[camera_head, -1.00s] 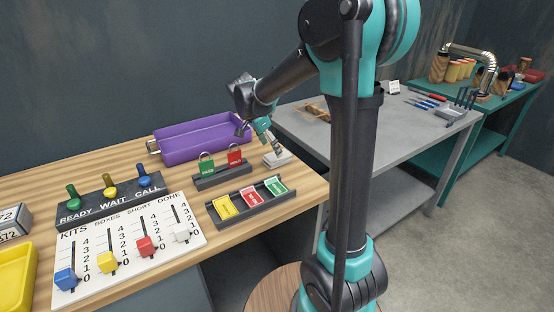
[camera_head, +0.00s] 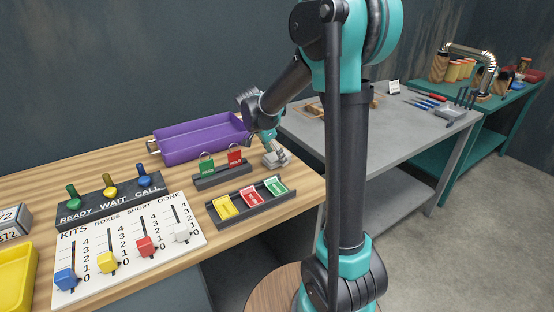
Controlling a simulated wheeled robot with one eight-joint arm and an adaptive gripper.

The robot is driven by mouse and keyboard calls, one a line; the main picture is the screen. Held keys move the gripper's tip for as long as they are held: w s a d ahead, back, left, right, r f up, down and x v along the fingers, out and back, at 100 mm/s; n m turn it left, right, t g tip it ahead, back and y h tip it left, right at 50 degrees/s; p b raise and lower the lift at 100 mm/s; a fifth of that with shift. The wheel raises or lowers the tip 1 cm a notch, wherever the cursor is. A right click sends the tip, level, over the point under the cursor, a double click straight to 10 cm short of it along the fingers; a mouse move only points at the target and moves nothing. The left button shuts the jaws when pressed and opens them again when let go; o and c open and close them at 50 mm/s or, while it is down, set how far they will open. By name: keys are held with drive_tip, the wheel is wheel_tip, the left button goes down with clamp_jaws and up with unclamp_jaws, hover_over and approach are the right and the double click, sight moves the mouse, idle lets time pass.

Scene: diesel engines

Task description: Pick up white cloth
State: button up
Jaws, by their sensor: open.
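The white cloth (camera_head: 283,161) is a small, pale, folded stack near the right end of the wooden table, just right of the padlock holder. My gripper (camera_head: 271,155) is open and points down right over the cloth. Its fingers cover part of the cloth, and I cannot tell whether they touch it.
A dark holder with a green padlock (camera_head: 206,167) and a red padlock (camera_head: 235,157) stands close left of my gripper. A tag tray (camera_head: 247,200) lies in front. A purple bin (camera_head: 190,143) is behind. A grey table (camera_head: 400,135) stands to the right.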

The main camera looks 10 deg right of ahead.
drive_tip(key=shift+f, duration=0.1)
drive_tip(key=shift+c, duration=0.4)
drive_tip(key=c, duration=1.3)
